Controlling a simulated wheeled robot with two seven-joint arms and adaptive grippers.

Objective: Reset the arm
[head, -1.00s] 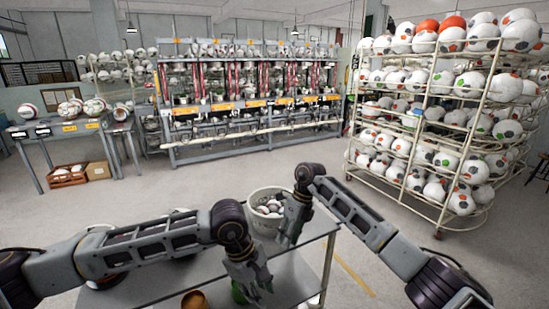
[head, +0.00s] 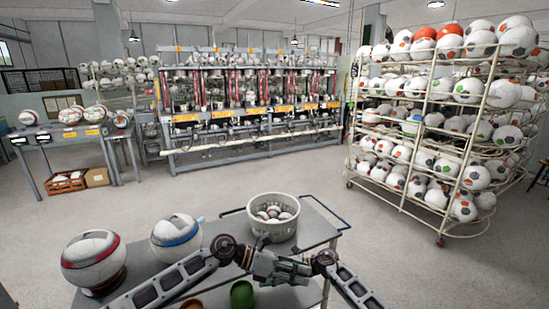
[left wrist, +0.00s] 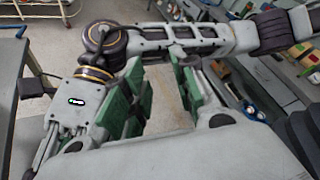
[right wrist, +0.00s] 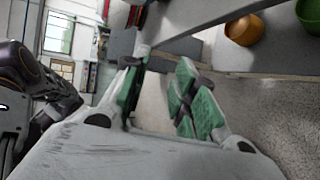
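My left arm comes in from the left over the grey table, with my left gripper (head: 287,269) just in front of the basket. In the left wrist view its green-padded fingers (left wrist: 160,100) are apart with nothing between them; my other arm shows just beyond. My right arm comes in from the lower right, and its wrist is close to the left gripper. In the right wrist view the right gripper (right wrist: 162,95) has its fingers apart and is empty. The right fingers are hard to make out in the head view, where the two grippers crowd together.
A ball rack (head: 440,125) stands right; open floor lies between.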

